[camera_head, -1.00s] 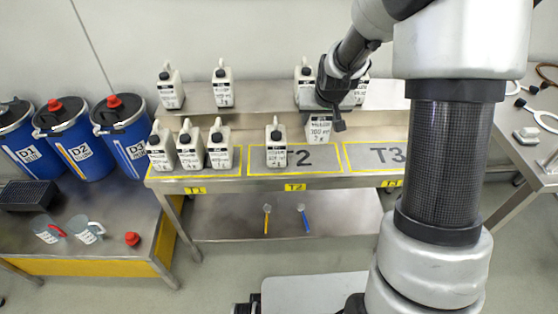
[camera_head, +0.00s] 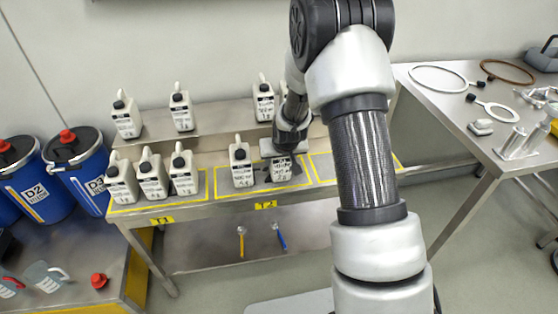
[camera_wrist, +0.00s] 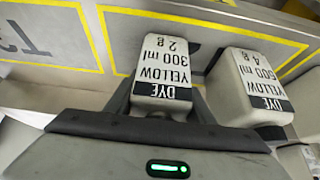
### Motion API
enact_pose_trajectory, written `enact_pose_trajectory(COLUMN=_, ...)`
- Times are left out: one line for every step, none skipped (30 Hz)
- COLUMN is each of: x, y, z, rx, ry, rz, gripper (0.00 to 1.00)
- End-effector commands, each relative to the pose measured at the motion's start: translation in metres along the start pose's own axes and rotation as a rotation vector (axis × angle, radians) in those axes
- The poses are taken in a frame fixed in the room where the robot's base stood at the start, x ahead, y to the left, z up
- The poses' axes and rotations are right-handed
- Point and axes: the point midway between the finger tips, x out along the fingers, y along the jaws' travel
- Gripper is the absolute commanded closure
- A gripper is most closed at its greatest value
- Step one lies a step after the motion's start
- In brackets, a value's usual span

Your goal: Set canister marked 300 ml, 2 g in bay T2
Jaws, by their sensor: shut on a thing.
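The canister marked 300 ml, 2 g, dye yellow (camera_wrist: 165,72) is in my gripper (camera_head: 285,147), between the jaws, its label upside down in the wrist view. In the head view the canister (camera_head: 281,172) is in the right part of bay T2 (camera_head: 262,186), partly hidden by my gripper. I cannot tell whether its base touches the surface. A canister marked 500 ml, 4 g, dye yellow (camera_wrist: 255,88) stands close beside it; in the head view it (camera_head: 241,165) is in the left part of T2.
Several canisters stand in bay T1 (camera_head: 152,178), and others on the raised back shelf (camera_head: 210,139). Bay T3 (camera_wrist: 35,40) looks bare where visible. Blue drums (camera_head: 82,170) stand at left; a side table (camera_head: 450,95) with rings and tools is at right.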

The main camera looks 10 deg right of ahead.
Motion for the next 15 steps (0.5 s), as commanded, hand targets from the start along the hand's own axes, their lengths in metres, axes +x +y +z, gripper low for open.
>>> enact_pose_trajectory(x=-0.0005, y=0.0000, z=-0.0020, rx=0.000, ry=0.004, rz=0.000, gripper=0.87)
enact_pose_trajectory(x=-0.0009, y=0.0000, z=-0.0023, rx=0.000, ry=0.005, rz=0.000, gripper=0.87)
enact_pose_trajectory(x=-0.0011, y=0.0000, z=-0.0025, rx=0.000, ry=0.005, rz=0.000, gripper=0.87)
enact_pose_trajectory(x=-0.0011, y=0.0000, z=-0.0024, rx=0.000, ry=0.005, rz=0.000, gripper=0.87)
enact_pose_trajectory(x=-0.0012, y=0.0000, z=-0.0024, rx=0.000, ry=0.005, rz=0.000, gripper=0.87)
enact_pose_trajectory(x=-0.0008, y=0.0000, z=-0.0021, rx=0.000, ry=0.005, rz=0.000, gripper=0.87)
enact_pose_trajectory(x=0.0000, y=0.0000, z=-0.0017, rx=0.000, ry=0.004, rz=0.000, gripper=0.87)
enact_pose_trajectory(x=0.0011, y=-0.0001, z=-0.0010, rx=0.000, ry=0.004, rz=0.000, gripper=0.87)
enact_pose_trajectory(x=0.0025, y=-0.0001, z=-0.0001, rx=0.000, ry=0.004, rz=0.000, gripper=0.87)
enact_pose_trajectory(x=0.0034, y=0.0000, z=0.0004, rx=0.000, ry=0.004, rz=0.000, gripper=0.87)
enact_pose_trajectory(x=0.0034, y=-0.0001, z=0.0013, rx=0.000, ry=0.002, rz=0.000, gripper=0.50)
enact_pose_trajectory(x=0.0024, y=-0.0001, z=0.0008, rx=0.000, ry=0.002, rz=0.000, gripper=0.43)
enact_pose_trajectory(x=0.0024, y=-0.0001, z=0.0008, rx=0.000, ry=0.002, rz=0.000, gripper=0.38)
enact_pose_trajectory(x=0.0024, y=-0.0001, z=0.0009, rx=0.000, ry=0.001, rz=0.000, gripper=0.33)
enact_pose_trajectory(x=0.0024, y=-0.0001, z=0.0009, rx=0.000, ry=0.001, rz=0.000, gripper=0.33)
